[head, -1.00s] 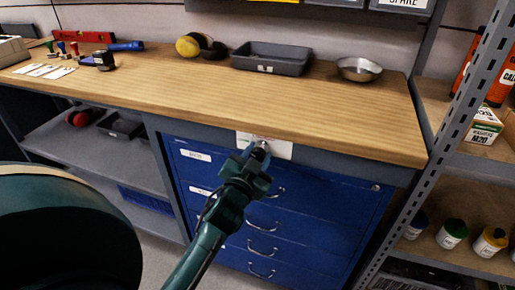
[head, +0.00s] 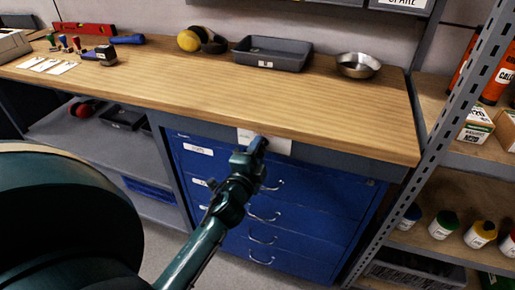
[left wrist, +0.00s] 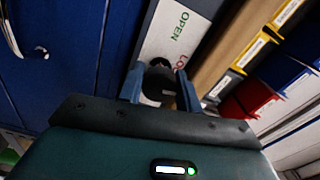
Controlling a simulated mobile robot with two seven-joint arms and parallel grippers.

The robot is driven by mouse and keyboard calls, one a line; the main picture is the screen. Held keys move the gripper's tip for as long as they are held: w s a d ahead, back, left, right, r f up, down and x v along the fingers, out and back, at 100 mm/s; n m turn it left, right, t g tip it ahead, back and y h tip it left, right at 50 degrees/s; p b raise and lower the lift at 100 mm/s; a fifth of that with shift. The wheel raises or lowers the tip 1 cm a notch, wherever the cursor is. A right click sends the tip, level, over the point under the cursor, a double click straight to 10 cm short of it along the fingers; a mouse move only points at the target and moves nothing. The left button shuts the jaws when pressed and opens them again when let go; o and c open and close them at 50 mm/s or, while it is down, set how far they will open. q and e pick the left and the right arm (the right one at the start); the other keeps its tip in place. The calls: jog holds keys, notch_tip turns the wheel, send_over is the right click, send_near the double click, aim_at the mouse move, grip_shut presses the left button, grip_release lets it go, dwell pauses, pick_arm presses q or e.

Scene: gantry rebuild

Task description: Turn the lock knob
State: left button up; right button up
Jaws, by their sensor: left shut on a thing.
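The lock knob (left wrist: 159,82) is a dark round piece on a white plate (head: 282,146) below the workbench's front edge. In the left wrist view the plate (left wrist: 167,36) reads OPEN in green and begins LO in red, the rest hidden by a finger. My left gripper (head: 257,146) reaches the plate from below. In the left wrist view its blue fingers (left wrist: 160,88) sit on both sides of the knob, shut on it. In the head view the gripper hides the knob. My right gripper is not in view.
Blue drawers (head: 300,202) with metal handles are under the wooden bench top (head: 200,90). A grey tray (head: 272,55), metal bowl (head: 358,65) and ear defenders (head: 202,42) stand on its back part. A metal shelf post (head: 440,130) rises at right.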

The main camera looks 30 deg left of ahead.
pick_arm(q)
jog(key=shift+r+m, duration=0.15)
jog(key=shift+m, duration=0.95)
jog(key=o, duration=1)
jog(key=shift+w, duration=0.1)
